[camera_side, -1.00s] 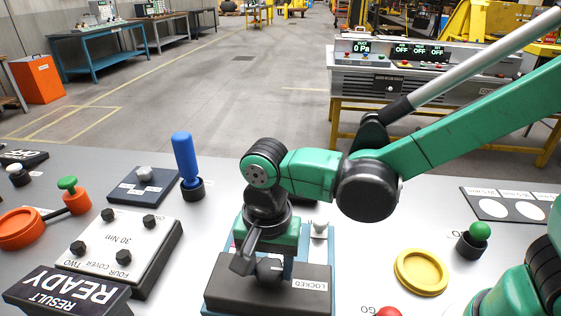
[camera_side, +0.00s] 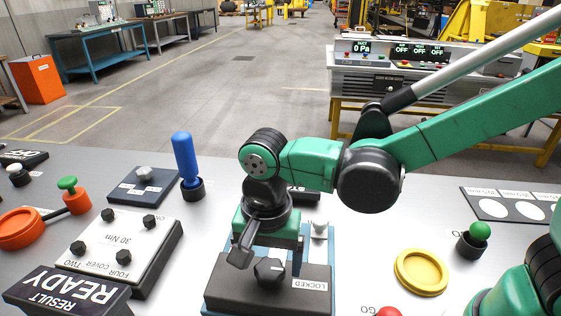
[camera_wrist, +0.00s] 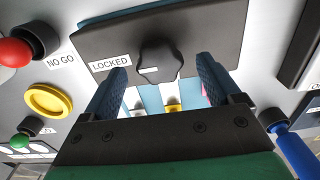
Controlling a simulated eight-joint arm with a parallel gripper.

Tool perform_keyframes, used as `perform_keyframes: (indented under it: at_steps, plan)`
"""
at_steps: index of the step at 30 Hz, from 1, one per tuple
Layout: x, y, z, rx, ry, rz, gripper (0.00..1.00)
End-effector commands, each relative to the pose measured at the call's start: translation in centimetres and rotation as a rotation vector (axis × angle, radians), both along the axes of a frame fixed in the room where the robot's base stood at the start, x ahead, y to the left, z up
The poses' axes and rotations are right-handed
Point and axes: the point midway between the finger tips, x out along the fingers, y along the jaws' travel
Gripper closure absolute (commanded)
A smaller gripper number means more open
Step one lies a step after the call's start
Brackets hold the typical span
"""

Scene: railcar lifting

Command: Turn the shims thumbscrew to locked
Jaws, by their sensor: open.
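The black lobed thumbscrew (camera_side: 268,271) stands on a dark plate (camera_side: 235,292) with a white LOCKED label (camera_side: 309,285) to its right. In the wrist view the thumbscrew (camera_wrist: 160,60) has a white mark on its side toward the LOCKED label (camera_wrist: 110,66). My gripper (camera_side: 242,258) is open and empty, just above and left of the thumbscrew in the side view. In the wrist view its two fingers (camera_wrist: 162,72) stand apart, one to each side of the thumbscrew's near edge. I see no contact.
A blue upright handle (camera_side: 185,158) and a cover plate with several bolts (camera_side: 122,240) stand to the left. A yellow ring (camera_side: 421,272), a green knob (camera_side: 480,231) and a red button (camera_side: 387,312) lie to the right. Bare table shows between them.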

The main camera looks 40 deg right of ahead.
Motion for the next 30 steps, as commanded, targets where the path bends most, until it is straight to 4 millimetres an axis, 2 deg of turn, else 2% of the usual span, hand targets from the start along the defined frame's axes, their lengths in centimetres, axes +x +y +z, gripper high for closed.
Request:
perform_keyframes:
  at_steps: [6,10,23,26,30]
  plan:
    - [0.0,0.0,2.9,0.0,0.0,0.0,0.16]
    - [0.0,0.0,4.0,0.0,0.0,-0.001,0.16]
    - [0.0,-0.2,4.6,0.002,-0.004,0.004,0.16]
    - [0.2,-1.4,4.9,0.019,-0.036,0.046,0.16]
    - [0.8,-5.3,5.8,0.051,-0.165,0.204,0.16]
